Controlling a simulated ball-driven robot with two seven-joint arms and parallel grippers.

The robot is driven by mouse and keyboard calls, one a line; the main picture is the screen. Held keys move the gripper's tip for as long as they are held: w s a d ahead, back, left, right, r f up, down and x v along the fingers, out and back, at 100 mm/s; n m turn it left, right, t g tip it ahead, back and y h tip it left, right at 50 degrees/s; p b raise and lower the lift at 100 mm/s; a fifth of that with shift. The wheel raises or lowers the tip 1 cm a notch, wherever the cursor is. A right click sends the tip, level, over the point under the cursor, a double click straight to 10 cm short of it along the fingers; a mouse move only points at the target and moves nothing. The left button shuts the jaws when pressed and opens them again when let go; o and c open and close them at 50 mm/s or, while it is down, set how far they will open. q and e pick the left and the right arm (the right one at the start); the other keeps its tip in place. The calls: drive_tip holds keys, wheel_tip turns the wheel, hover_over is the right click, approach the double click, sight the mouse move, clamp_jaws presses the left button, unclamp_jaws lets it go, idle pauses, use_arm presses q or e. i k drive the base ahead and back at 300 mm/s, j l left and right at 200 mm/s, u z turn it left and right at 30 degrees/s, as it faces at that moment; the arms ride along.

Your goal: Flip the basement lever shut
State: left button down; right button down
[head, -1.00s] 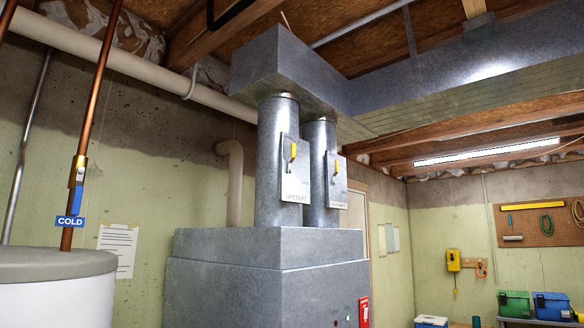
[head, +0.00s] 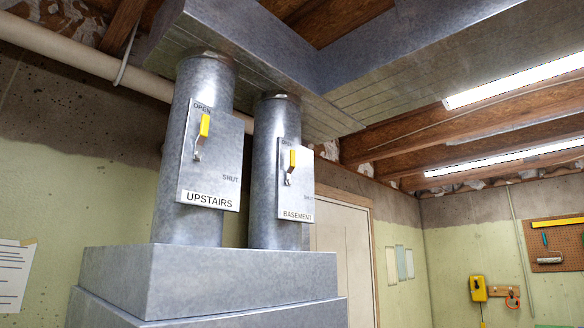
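The basement lever (head: 292,161) has a yellow grip and sits on a grey plate (head: 296,196) labelled BASEMENT, on the right-hand metal duct (head: 264,128). That plate reads OPEN at the top and SHUT at the right. Neither of my grippers shows in the head view.
Both ducts rise from a grey metal furnace housing (head: 215,275) to a large overhead duct (head: 370,75). A pale door (head: 343,248) stands behind on the right. A yellow wall phone (head: 478,289) and a pegboard (head: 558,250) are on the far wall.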

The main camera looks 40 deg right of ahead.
sight(292, 166)
drive_tip(key=i+l, duration=0.1)
drive_tip(key=l, duration=0.6)
drive_tip(key=i+l, duration=0.1)
drive_tip(key=l, duration=1.3)
drive_tip(key=i+u, duration=0.05)
drive_tip(key=i, duration=0.05)
